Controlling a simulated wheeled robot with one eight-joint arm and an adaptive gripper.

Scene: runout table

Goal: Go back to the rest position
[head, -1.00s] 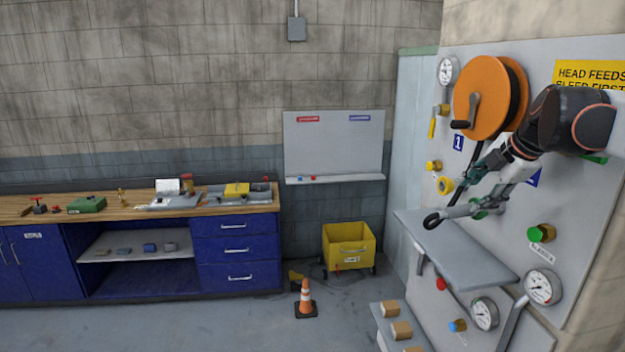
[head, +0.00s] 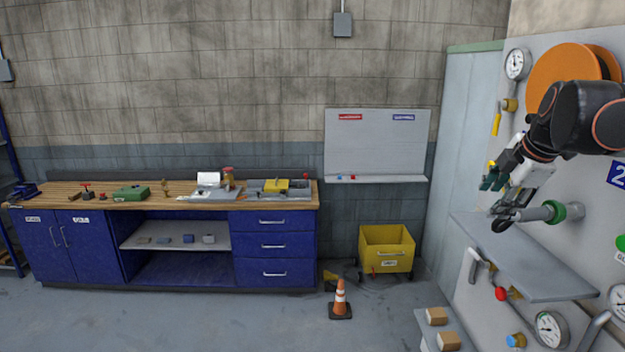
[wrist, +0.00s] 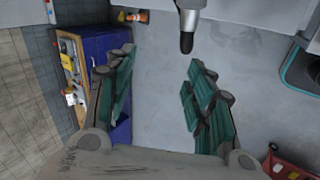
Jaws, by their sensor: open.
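My gripper (head: 497,200) is at the right of the head view, in front of the panel and above its grey shelf. In the wrist view my gripper (wrist: 160,88) shows its two green-padded fingers wide apart, with only floor between them. It is open and empty. In the head view a grey rod with a green collar (head: 560,211) on the panel lies beside or behind the fingers; I cannot tell whether they touch. In the wrist view a grey tube with a dark tip (wrist: 187,30) shows beyond the fingers.
The grey shelf (head: 520,258) juts from the panel below my gripper. An orange reel (head: 565,68) hangs behind my arm. A blue workbench (head: 180,245), a yellow bin (head: 387,250) and a traffic cone (head: 340,300) stand further off. The floor (head: 230,320) in front is clear.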

